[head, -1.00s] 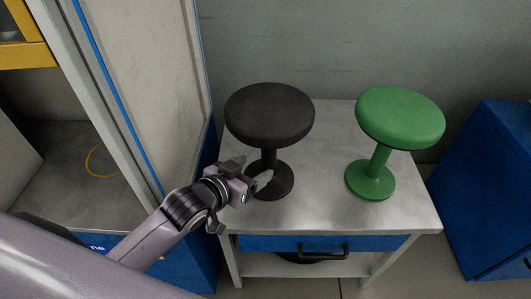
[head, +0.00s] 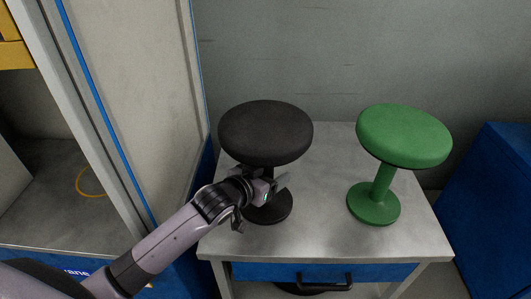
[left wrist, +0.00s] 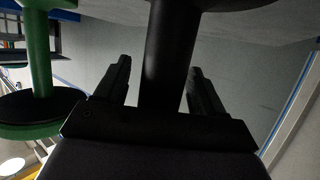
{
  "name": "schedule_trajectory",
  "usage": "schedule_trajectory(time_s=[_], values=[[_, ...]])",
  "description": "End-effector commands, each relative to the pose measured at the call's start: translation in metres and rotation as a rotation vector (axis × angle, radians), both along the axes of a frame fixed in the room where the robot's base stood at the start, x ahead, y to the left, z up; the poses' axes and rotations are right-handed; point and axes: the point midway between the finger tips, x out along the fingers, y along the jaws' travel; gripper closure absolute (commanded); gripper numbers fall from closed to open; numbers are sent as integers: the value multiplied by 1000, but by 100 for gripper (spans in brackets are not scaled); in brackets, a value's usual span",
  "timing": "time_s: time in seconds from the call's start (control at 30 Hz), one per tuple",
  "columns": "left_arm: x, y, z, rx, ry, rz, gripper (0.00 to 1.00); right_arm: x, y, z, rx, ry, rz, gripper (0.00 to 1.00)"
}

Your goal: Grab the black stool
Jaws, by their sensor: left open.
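The black stool (head: 266,132) stands upright on the left part of the grey table, with a round padded seat, a thin post and a round base. My left gripper (head: 276,184) is at the post below the seat and covers part of it in the head view. In the left wrist view the black post (left wrist: 168,60) runs between the two open fingers of the left gripper (left wrist: 160,85), with a gap visible on each side. My right gripper is not in view.
A green stool (head: 403,137) stands on the right part of the grey table (head: 315,235). A tall cabinet (head: 140,90) is close on the left, and a blue cabinet (head: 495,205) is at the right. A wall closes off the back.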

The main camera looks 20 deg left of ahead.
Motion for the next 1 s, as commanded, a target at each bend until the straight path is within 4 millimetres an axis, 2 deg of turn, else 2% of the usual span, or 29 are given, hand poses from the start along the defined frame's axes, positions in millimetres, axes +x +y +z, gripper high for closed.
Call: schedule_trajectory(time_s=[0.2,0.27,0.4,0.43,0.83,1.0], values=[[1,-1,0,-1,-1,-1,31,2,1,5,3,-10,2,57],[1,0,0,-1,-1,-1,47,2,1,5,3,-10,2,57],[0,0,0,0,0,-1,92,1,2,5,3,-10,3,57],[0,0,0,0,0,-1,100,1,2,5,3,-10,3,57],[2,-1,9,-5,-14,-2,100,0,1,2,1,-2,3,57],[2,-1,27,-6,-17,-2,100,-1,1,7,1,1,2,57]])
